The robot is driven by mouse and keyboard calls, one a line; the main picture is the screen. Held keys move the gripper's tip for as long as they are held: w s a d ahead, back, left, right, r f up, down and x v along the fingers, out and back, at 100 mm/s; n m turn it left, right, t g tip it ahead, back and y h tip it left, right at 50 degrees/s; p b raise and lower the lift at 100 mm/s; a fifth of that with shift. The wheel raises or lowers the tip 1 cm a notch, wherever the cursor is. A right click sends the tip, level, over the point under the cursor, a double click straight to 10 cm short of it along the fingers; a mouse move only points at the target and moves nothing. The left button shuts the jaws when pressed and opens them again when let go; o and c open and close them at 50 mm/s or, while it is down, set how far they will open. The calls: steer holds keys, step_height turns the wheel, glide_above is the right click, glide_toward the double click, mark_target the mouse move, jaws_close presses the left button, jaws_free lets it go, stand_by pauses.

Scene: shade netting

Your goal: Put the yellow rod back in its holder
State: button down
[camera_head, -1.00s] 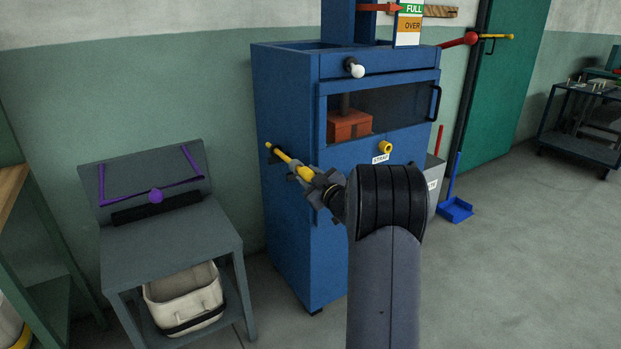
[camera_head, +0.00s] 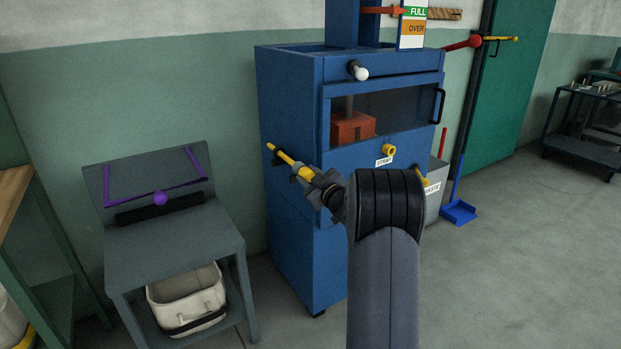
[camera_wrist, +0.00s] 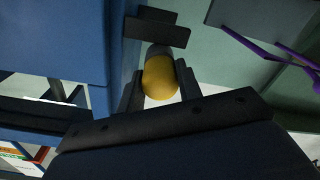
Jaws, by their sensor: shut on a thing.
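In the wrist view the rod's round yellow end (camera_wrist: 160,77) shows between the two dark fingers. A dark bracket (camera_wrist: 157,28) on the blue machine's side shows just beyond the rod in the wrist view. I take it for the holder; whether the rod sits in it or only in front of it I cannot tell.
The blue machine (camera_head: 287,120) stands at the centre, with a white-knobbed lever (camera_head: 361,73) and a yellow ring (camera_head: 389,150) on its front. A grey stand (camera_head: 175,240) with a purple frame (camera_head: 154,178) is at the left. Free floor (camera_head: 510,270) lies at the right.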

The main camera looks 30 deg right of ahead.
steer(key=c, duration=0.9)
jaws_free()
steer(key=shift+w, duration=0.1)
steer(key=s+d+p, duration=0.1)
steer(key=s, duration=0.9)
steer(key=shift+s+f, duration=0.15)
steer(key=shift+s, duration=0.25)
steer(key=w, duration=0.7)
steer(key=w+a+b, duration=0.1)
steer(key=w, duration=0.3)
steer(key=shift+s, duration=0.6)
steer(key=shift+w, duration=0.1)
